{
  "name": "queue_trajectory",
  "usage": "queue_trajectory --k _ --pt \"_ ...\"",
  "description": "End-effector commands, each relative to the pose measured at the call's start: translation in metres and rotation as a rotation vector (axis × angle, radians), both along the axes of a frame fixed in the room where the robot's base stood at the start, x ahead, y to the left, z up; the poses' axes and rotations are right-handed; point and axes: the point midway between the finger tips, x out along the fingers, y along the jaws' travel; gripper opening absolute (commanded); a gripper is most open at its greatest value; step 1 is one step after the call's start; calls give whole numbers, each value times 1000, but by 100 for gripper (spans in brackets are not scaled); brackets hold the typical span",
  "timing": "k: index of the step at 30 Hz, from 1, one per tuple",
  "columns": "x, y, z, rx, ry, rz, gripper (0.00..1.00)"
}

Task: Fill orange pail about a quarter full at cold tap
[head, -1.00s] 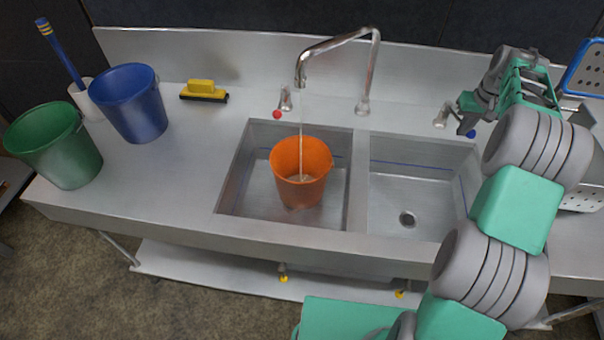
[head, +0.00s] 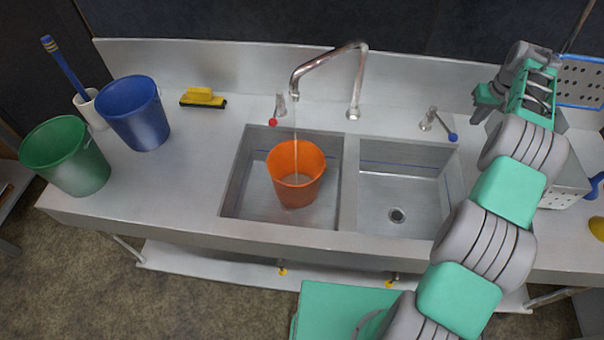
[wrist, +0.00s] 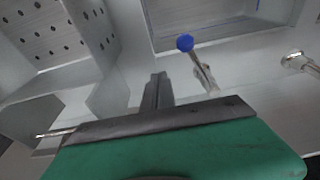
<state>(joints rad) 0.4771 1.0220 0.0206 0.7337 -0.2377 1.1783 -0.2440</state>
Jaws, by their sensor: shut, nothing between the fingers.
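The orange pail (head: 281,190) stands upright in the left basin, under the spout of the faucet (head: 355,75). A thin stream of water (head: 296,140) falls into it. Some water seems to lie in the bottom; its exact level is hard to tell. The cold tap, with a blue knob (head: 452,137), is at the right of the counter; the blue knob also shows in the wrist view (wrist: 185,43). The red-knobbed tap (head: 273,122) is at the left. My gripper (head: 478,98) is shut and empty, to the right of the cold tap and apart from it; its fingers (wrist: 157,90) show in the wrist view.
The right basin (head: 400,190) is empty. A perforated metal rack (head: 580,82) stands at right behind my arm.

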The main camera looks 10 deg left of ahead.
Motion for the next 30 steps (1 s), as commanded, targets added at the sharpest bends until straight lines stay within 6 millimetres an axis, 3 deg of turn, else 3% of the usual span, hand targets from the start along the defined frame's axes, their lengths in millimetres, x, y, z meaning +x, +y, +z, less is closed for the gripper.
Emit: queue_trajectory --k 15,30 --pt "0 1 -60 0 -1 1 0" --pt "0 1 -59 0 -2 1 0"
